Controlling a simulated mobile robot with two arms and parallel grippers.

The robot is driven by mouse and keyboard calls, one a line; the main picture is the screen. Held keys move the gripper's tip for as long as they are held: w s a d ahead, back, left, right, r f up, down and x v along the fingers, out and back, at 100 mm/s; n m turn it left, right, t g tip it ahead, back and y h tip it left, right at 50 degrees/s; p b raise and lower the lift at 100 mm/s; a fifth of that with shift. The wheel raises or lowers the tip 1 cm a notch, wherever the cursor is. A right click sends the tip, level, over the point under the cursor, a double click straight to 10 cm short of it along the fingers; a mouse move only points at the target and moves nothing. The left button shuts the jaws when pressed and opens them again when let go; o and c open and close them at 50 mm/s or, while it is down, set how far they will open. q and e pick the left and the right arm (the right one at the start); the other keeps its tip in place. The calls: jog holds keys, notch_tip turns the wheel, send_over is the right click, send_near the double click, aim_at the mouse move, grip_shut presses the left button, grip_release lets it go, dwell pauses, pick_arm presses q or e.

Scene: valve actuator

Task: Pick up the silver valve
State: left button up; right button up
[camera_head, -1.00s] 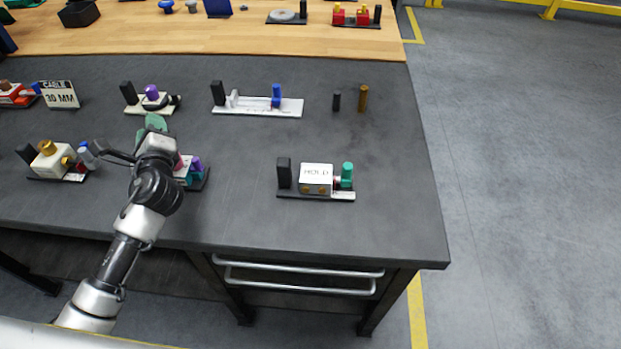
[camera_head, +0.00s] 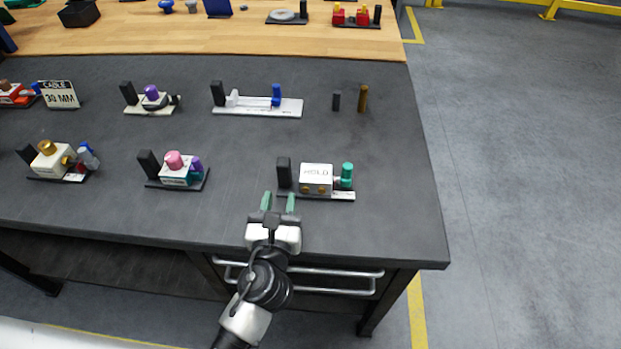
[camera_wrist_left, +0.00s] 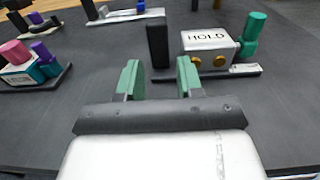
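A silver-white block marked HOLD (camera_head: 316,178), with brass knobs on its front, sits on a dark base near the front of the grey table. A black post (camera_head: 284,172) stands at its left and a green cylinder (camera_head: 347,174) at its right. The block also shows in the left wrist view (camera_wrist_left: 207,44), beyond the right finger. My left gripper (camera_head: 279,201) is open and empty, in front of the post and to the left of the block. Its green fingers (camera_wrist_left: 159,78) are apart, with the black post showing between and beyond them. My right gripper is out of view.
A similar fixture with a pink knob (camera_head: 174,160) stands to the left, and one with a gold knob (camera_head: 46,147) farther left. Behind are a long white plate (camera_head: 257,108) and two small pegs (camera_head: 363,98). The table's right side is bare.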

aim_at(283, 173)
pick_arm(q)
jog(key=w, duration=0.7)
jog(key=shift+w+a+r, duration=0.1)
jog(key=shift+a+r, duration=0.05)
jog(key=shift+r, duration=0.15)
grip_shut()
